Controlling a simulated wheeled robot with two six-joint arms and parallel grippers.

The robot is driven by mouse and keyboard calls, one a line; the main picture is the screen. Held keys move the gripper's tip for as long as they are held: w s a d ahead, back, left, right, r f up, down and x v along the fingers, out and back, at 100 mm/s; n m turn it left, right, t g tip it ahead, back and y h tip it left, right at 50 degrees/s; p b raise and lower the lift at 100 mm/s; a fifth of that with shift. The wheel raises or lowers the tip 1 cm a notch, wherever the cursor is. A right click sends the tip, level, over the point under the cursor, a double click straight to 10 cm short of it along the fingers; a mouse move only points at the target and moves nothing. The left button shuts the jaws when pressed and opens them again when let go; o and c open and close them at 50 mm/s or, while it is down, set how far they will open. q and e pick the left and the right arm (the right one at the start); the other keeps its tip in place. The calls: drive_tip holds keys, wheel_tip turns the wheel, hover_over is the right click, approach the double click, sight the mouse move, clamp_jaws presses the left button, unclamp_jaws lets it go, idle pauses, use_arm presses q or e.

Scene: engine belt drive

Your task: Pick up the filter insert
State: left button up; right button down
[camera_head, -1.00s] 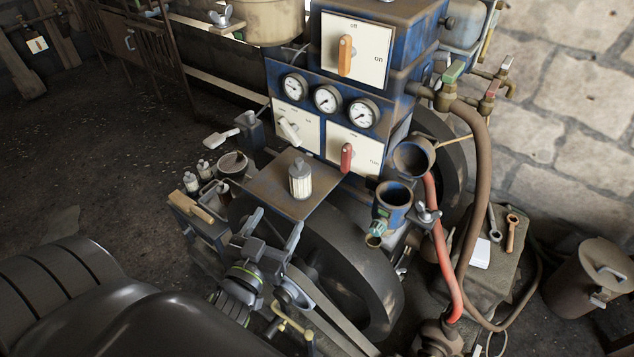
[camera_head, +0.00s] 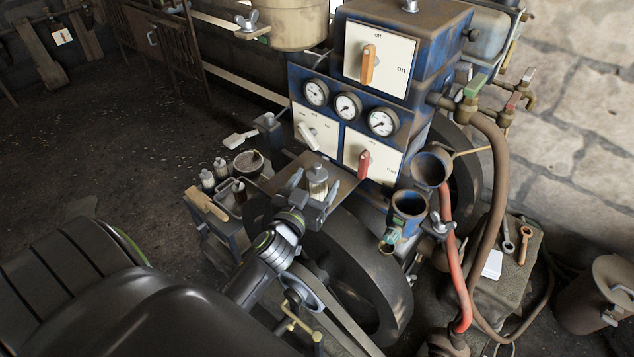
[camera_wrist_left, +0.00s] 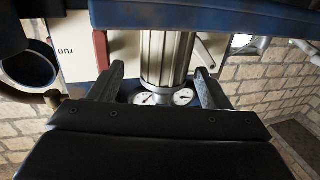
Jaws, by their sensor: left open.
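The filter insert (camera_head: 317,181) is a small pale ribbed cylinder with a metal cap. It stands upright on the flat brown plate in front of the blue engine panel. My left gripper (camera_head: 308,194) is open, with its fingers around the insert's near side in the head view. In the left wrist view the ribbed insert (camera_wrist_left: 167,58) shows between the two spread fingers (camera_wrist_left: 160,85), with a gap visible on each side. My right gripper is not in view.
The blue panel with gauges (camera_head: 346,106) and a red lever (camera_head: 364,164) stands right behind the plate. An open blue cup (camera_head: 408,204) is to the right. Small bottles (camera_head: 208,178) and a wooden-handled tool (camera_head: 206,204) lie to the left. A large dark wheel (camera_head: 365,270) is below.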

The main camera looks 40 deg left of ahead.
use_arm(q)
drive_tip(key=w, duration=0.1)
drive_tip(key=w+a, duration=0.1)
drive_tip(key=w, duration=0.1)
drive_tip(key=shift+w+a+r+p, duration=0.1)
drive_tip(key=shift+w+r+p, duration=0.1)
drive_tip(key=shift+w+p, duration=0.15)
drive_tip(key=shift+w, duration=0.2)
drive_tip(key=shift+s, duration=0.1)
